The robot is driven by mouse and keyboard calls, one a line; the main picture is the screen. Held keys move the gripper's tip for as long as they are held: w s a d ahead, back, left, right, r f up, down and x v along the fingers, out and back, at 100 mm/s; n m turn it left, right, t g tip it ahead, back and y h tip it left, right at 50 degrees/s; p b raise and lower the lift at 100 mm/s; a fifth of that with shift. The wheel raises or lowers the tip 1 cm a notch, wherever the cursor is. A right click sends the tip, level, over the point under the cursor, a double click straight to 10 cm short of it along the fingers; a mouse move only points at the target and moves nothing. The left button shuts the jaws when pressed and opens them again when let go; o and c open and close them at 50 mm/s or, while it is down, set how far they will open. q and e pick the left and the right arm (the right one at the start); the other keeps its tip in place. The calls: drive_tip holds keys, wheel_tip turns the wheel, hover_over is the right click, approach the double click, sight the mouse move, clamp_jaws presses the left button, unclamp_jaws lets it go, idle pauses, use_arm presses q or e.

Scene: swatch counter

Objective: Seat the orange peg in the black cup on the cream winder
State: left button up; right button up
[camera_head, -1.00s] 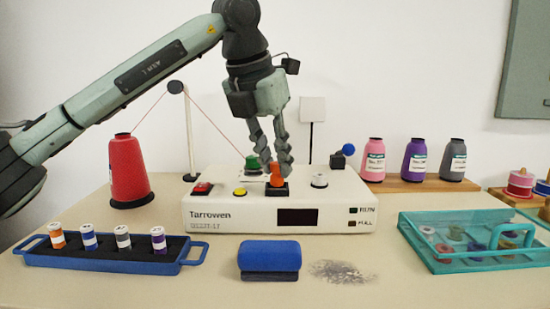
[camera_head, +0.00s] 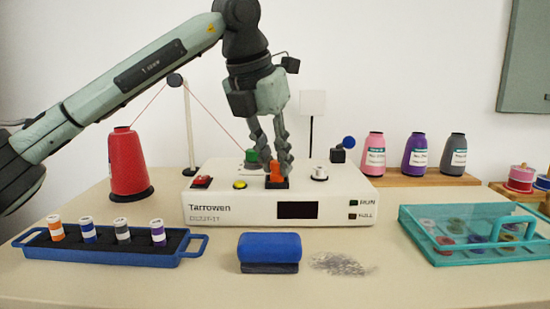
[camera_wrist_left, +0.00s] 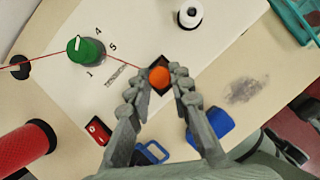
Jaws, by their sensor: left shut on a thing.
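The orange peg (camera_head: 277,169) stands upright at the black cup (camera_head: 277,183) on the top of the cream winder (camera_head: 240,212). Its lower end is hidden in or behind the cup's rim, so I cannot tell how deep it sits. My left gripper (camera_head: 272,168) comes down from above and is shut on the peg. In the left wrist view the peg's round orange top (camera_wrist_left: 159,77) shows between the two fingers, over the dark cup (camera_wrist_left: 161,88). My right gripper is not in view.
On the winder a green knob (camera_head: 251,156), a red switch (camera_head: 201,182), a yellow button (camera_head: 239,185) and a white spool (camera_head: 319,172) surround the cup. A red thread runs from the red cone (camera_head: 128,165). A blue rack (camera_head: 110,254), blue block (camera_head: 269,250) and teal tray (camera_head: 440,258) stand in front.

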use_arm(q)
drive_tip(key=o, duration=0.9)
drive_tip(key=shift+r, duration=0.15)
drive_tip(key=v, duration=1.1)
drive_tip(key=shift+s+r, duration=0.2)
drive_tip(key=shift+r, duration=0.15)
drive_tip(key=shift+a, duration=0.1)
